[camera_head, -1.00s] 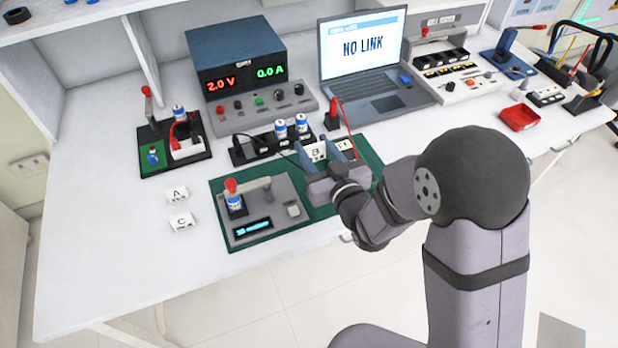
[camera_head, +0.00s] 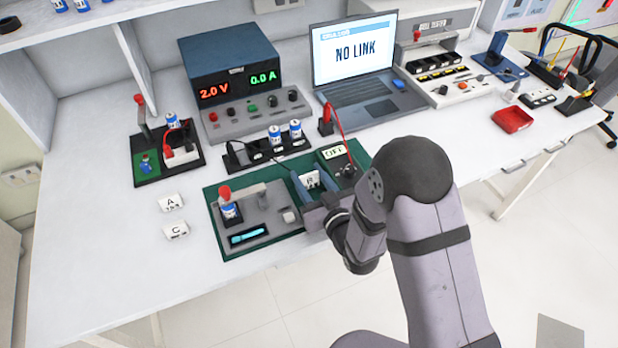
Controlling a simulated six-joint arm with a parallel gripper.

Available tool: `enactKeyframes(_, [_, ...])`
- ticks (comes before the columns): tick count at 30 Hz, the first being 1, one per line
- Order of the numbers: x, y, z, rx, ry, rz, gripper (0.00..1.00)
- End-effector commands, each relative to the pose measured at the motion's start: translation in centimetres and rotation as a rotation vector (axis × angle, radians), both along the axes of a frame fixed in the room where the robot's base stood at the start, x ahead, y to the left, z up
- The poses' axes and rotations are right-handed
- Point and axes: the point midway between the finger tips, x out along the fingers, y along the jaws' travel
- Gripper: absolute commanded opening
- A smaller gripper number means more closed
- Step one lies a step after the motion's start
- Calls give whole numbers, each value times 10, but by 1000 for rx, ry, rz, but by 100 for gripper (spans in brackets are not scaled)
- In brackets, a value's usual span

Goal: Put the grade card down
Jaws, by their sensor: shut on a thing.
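My gripper (camera_head: 314,183) is shut on a small white grade card (camera_head: 311,180). The card stands between the two blue-grey fingers and carries a dark letter that looks like B. The gripper is over the green mat (camera_head: 290,182), just right of the grey tester. Whether the card touches the mat I cannot tell. Two more white cards lie on the bare table at left, card A (camera_head: 170,202) and, nearer the front, card C (camera_head: 176,231).
The grey tester (camera_head: 262,227) holds a blue-and-white cell. A meter reading OFF (camera_head: 335,153) is behind the gripper at right. A black rack (camera_head: 268,150) with cells stands behind the mat. The table front left is clear.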

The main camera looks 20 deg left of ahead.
Motion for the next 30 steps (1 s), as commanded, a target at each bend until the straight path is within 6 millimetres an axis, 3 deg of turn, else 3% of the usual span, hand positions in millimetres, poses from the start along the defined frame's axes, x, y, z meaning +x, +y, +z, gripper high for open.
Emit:
enactKeyframes(15, [0, 0, -9, 1, -1, 0, 15])
enactKeyframes(16, [0, 0, -9, 1, -1, 0, 42])
enactKeyframes(17, [0, 0, -8, 1, -1, 0, 48])
enactKeyframes(30, [0, 0, -4, 1, -1, 0, 48])
